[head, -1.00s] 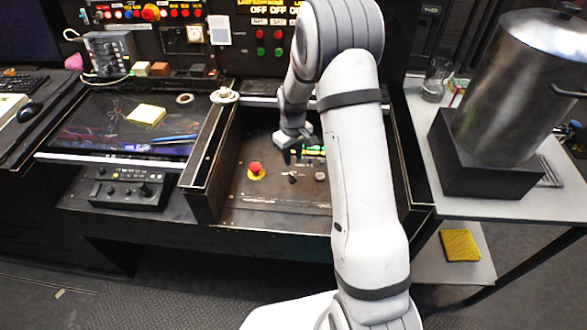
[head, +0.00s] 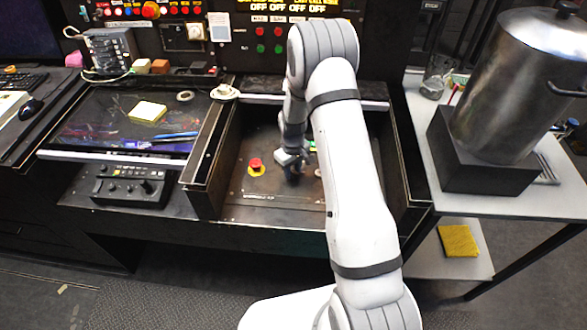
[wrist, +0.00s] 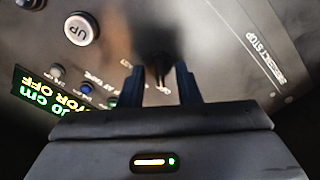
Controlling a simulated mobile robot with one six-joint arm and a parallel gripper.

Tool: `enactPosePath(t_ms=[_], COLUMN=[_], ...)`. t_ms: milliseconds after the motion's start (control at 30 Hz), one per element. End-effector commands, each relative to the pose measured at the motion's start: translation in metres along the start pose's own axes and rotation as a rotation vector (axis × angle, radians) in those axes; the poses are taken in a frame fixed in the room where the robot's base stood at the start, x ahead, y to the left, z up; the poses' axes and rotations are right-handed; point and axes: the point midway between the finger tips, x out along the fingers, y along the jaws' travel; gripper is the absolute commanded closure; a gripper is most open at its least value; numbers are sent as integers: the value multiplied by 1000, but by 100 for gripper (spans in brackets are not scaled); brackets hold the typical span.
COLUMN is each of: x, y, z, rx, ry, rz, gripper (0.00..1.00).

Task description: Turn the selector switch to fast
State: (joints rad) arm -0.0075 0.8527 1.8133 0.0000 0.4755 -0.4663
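The selector switch (wrist: 157,62) is a small black knob on the dark control panel (head: 270,203). In the wrist view it stands between the two blue fingers of my gripper (wrist: 160,76), with a gap showing on each side. The fingers are apart and reach down on both sides of the knob. Small lettering beside the knob is partly readable, and I cannot tell exactly where the knob points. In the head view my gripper (head: 292,172) is low over the panel and hides the switch.
A red mushroom button (head: 255,165) on a yellow base is left of my gripper. Raised dark walls (head: 207,160) border the panel.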

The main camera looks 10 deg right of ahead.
Motion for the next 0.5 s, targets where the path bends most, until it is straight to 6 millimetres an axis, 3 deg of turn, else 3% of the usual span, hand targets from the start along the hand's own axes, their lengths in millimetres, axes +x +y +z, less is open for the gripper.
enactPosePath(t_ms=[367,500], x=[0,0], y=[0,1], z=[0,0], rx=[1,1], ry=[0,0], rz=[0,0], gripper=[99,100])
